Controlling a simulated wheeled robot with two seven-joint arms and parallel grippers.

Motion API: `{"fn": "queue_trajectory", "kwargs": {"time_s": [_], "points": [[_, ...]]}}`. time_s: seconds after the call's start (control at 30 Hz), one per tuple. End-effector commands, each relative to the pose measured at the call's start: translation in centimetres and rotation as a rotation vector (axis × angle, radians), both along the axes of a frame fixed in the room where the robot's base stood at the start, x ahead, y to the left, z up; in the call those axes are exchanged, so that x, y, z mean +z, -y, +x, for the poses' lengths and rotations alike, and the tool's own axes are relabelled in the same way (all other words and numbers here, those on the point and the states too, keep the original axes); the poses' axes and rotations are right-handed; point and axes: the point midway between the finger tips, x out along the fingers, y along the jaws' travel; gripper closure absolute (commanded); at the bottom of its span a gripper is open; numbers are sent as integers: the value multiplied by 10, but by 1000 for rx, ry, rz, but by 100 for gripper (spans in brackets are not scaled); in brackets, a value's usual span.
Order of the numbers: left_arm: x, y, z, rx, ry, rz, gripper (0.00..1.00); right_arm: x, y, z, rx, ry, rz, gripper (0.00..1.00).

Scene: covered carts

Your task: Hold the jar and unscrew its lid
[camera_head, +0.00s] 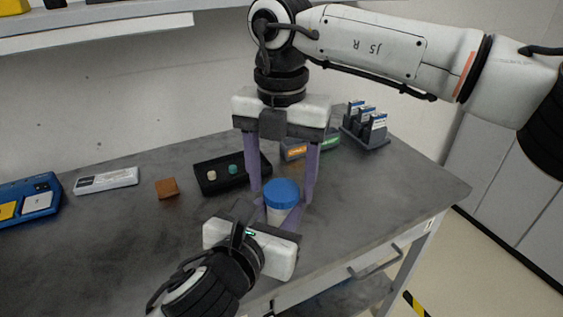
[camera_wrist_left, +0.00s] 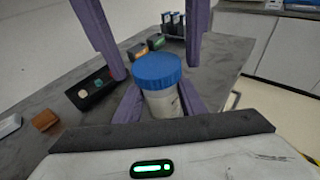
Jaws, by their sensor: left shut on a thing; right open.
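The jar has a pale body (camera_wrist_left: 161,104) and a ribbed blue lid (camera_head: 282,193), and it stands upright on the grey table. The lid is on the jar and also shows in the left wrist view (camera_wrist_left: 157,70). My left gripper (camera_head: 277,215) is shut on the jar's body from the near side, its purple fingers on either side below the lid. My right gripper (camera_head: 282,195) points straight down from above and is open. Its two purple fingers are spread on either side of the lid, with visible gaps. The jar's lower part is partly hidden by my left gripper.
A black tray (camera_head: 208,189) with small round pieces lies behind and left of the jar. A brown block (camera_head: 166,188), a white box (camera_head: 106,180) and a blue case (camera_head: 41,186) lie farther left. A grey rack (camera_head: 365,137) stands at the back right. The table's right side is clear.

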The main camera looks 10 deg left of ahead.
Motion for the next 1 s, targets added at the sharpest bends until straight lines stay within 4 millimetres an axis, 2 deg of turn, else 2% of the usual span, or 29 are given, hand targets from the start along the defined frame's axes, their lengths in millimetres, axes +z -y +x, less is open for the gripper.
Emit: {"fn": "queue_trajectory", "kwargs": {"time_s": [0.3,0.5,0.57,0.67,0.9,1.0], "points": [[0,0,0,0,1,0,100,-4,0,0,-1,0,0,38],[0,0,0,0,1,0,100,-3,0,0,0,0,0,72],[0,0,0,0,1,0,100,-3,0,0,0,0,0,80],[0,0,0,0,1,0,100,-3,0,0,36,-1,0,80],[0,0,0,0,1,0,100,-3,0,0,277,0,1,80],[0,0,0,0,1,0,100,-3,0,0,296,0,1,80]]}}
